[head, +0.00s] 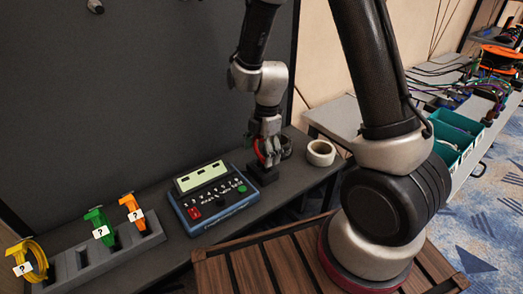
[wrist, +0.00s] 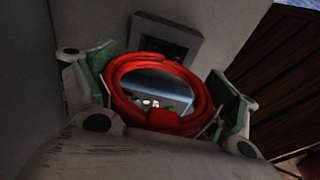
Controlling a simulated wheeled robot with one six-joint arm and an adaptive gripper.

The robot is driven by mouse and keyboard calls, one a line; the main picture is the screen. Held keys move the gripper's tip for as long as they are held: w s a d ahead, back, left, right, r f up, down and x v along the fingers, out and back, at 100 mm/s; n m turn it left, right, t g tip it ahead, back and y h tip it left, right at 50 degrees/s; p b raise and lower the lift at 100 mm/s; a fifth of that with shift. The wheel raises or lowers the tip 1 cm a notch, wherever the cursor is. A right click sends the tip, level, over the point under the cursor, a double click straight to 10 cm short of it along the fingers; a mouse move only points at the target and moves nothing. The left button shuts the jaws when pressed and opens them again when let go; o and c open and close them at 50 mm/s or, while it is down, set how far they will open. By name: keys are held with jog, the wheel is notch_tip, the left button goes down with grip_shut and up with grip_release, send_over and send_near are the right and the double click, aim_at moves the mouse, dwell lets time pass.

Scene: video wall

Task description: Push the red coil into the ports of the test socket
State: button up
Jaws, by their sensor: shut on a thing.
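My gripper (head: 268,150) is shut on the red coil (head: 263,150), at the right side of the tester on the dark shelf. In the wrist view the red coil (wrist: 205,98) fills the space between my fingers (wrist: 160,105), its ring facing the camera. A small dark block (head: 263,175), which looks like the test socket, sits on the shelf just below the coil. In the wrist view a grey block with a dark recess (wrist: 145,28) lies beyond the coil's upper edge. I cannot tell whether the coil's plugs touch the ports; they are hidden.
The blue tester (head: 213,197) with a screen and buttons stands left of my gripper. A white tape roll (head: 321,153) lies to the right. A grey rack (head: 105,257) holds yellow (head: 38,252), green (head: 108,228) and orange (head: 130,203) coils. Teal bins (head: 455,140) stand far right.

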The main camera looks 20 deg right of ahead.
jog(key=shift+f, duration=0.2)
dwell(0.5)
jog(key=shift+f, duration=0.3)
jog(key=o, duration=0.9)
jog(key=r, duration=0.4)
jog(key=d+r, duration=0.1)
jog(key=r, duration=0.7)
jog(key=shift+w+d, duration=0.2)
